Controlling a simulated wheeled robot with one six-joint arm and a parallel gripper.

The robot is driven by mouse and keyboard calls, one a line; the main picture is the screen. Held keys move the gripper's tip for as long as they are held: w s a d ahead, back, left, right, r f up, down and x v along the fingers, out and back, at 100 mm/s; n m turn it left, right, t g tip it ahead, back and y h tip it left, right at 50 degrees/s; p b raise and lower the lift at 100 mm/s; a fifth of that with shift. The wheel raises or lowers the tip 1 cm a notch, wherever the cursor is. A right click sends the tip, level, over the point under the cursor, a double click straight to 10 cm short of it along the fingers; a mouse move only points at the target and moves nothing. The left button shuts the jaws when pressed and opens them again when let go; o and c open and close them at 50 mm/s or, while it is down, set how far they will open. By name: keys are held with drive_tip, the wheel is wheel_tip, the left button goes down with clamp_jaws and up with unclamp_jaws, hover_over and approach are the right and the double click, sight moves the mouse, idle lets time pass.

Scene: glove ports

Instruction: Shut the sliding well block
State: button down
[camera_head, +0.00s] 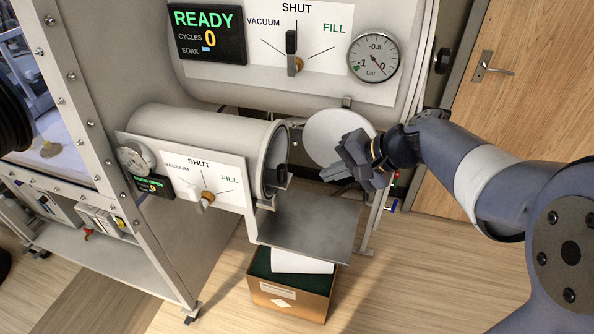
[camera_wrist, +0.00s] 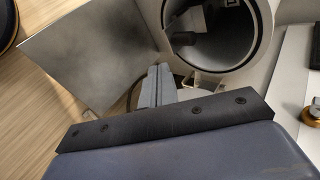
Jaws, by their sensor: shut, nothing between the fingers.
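I cannot pick out a sliding well block for certain in either view. My gripper (camera_head: 336,171) is shut and empty, in front of the round pale door (camera_head: 328,134) and to the right of the small cylinder chamber (camera_head: 212,140). In the wrist view, my gripper (camera_wrist: 156,84) has its fingers together, pointing between a flat metal shelf and the chamber's round open mouth (camera_wrist: 262,30). A dark piece (camera_wrist: 183,39) shows inside that mouth; I cannot tell what it is. The far inside of the chamber is hidden in the head view.
The metal shelf (camera_head: 307,232) juts out below the chamber mouth. A cardboard box (camera_head: 290,300) stands on the floor under it. A control panel with a gauge (camera_head: 374,57) is above. The glovebox window (camera_head: 45,140) is at the left, a wooden door (camera_head: 530,100) at the right.

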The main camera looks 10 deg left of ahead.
sight(287, 178)
drive_tip(key=a+f, duration=0.1)
drive_tip(key=a, duration=0.1)
drive_tip(key=w+a+f+p, duration=0.1)
drive_tip(key=a, duration=0.1)
drive_tip(key=a+f, duration=0.1)
drive_tip(key=a, duration=0.1)
drive_tip(key=shift+w+a+f+p, duration=0.1)
drive_tip(key=shift+w+a+p, duration=0.1)
drive_tip(key=shift+w+p, duration=0.1)
drive_tip(key=shift+w+a+f, duration=0.1)
drive_tip(key=shift+a, duration=0.4)
